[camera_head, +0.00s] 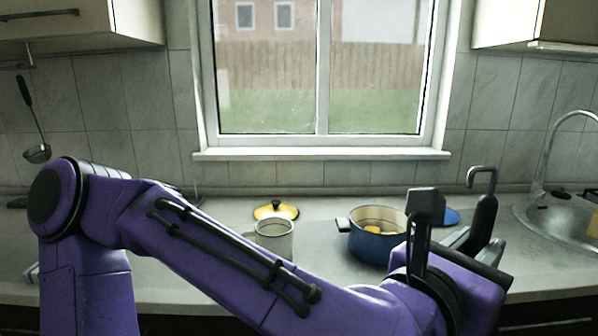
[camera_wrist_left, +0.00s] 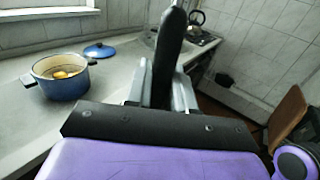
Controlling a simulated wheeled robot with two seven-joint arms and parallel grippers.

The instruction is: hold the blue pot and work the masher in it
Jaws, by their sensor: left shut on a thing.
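The blue pot (camera_head: 372,247) stands open on the counter, with a cream inside, dark side handles and yellow-orange pieces in it. It also shows at the left of the left wrist view (camera_wrist_left: 66,89). My left gripper (camera_head: 466,238) is right of the pot and apart from it. It is shut on the black handle of the masher (camera_head: 484,217), which has a bent grey metal end on top. The handle stands between the fingers in the left wrist view (camera_wrist_left: 168,50). The masher's lower part is hidden. My right gripper is not in view.
Bare counter lies between.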

